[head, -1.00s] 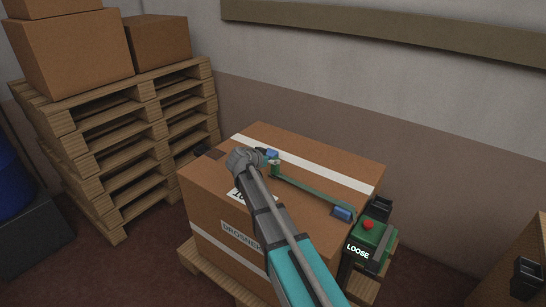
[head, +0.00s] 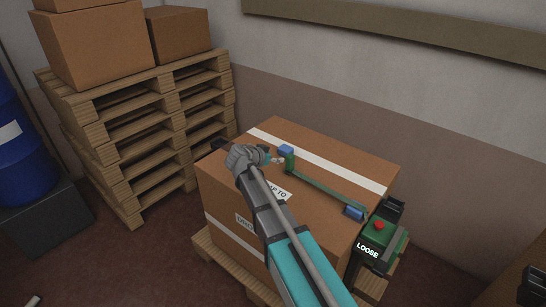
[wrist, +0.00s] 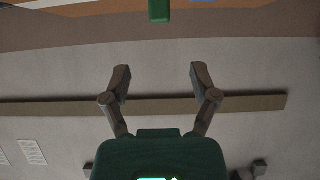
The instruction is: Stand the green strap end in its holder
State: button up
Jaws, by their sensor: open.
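The green strap end (head: 290,164) stands roughly upright at the far end of the green strap on the carton's top, close to a small blue block (head: 286,150). I cannot tell if that block is its holder, or whether the strap end is seated in it. My gripper (head: 274,160) is just left of the strap end, open and empty. In the wrist view my gripper's two fingers (wrist: 160,78) are spread with nothing between them. A green block (wrist: 158,10), seemingly the strap end, shows beyond the fingertips at the top edge.
The strap runs across the large carton (head: 335,158) to another blue block (head: 354,212). A green and black unit with a red button (head: 379,226) and "LOOSE" display is at the carton's right. Stacked pallets (head: 150,130) stand left, the wall (head: 450,130) behind.

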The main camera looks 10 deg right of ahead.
dwell(0.3)
jog(key=s+d+f+n+g+y, duration=0.1)
jog(key=s+d+f, duration=0.1)
jog(key=s, duration=0.2)
jog(key=s+d+f+n+g+y, duration=0.1)
jog(key=s+d+f+g, duration=0.1)
jog(key=s+d, duration=0.1)
jog(key=s+d+f+n+g, duration=0.1)
jog(key=s+d+f, duration=0.1)
jog(key=s, duration=0.3)
jog(key=shift+s+d+f+g+y, duration=0.1)
jog(key=shift+d+f+g+y, duration=0.15)
jog(key=shift+d+g+y, duration=0.2)
jog(key=s, duration=0.1)
jog(key=s+d+f+n+g+y, duration=0.1)
jog(key=s, duration=0.1)
jog(key=s+f+n+y, duration=0.1)
jog(key=s, duration=0.1)
jog(key=shift+s+d+g, duration=0.15)
jog(key=shift+s+g, duration=0.1)
jog(key=shift+g, duration=0.1)
jog(key=s+f+n+g+y, duration=0.1)
jog(key=s+n+g+y, duration=0.1)
jog(key=s, duration=0.6)
jog(key=shift+s+a+n+y, duration=0.15)
jog(key=shift+a+n+y, duration=0.15)
jog(key=shift+n+y, duration=0.65)
jog(key=shift+f, duration=0.1)
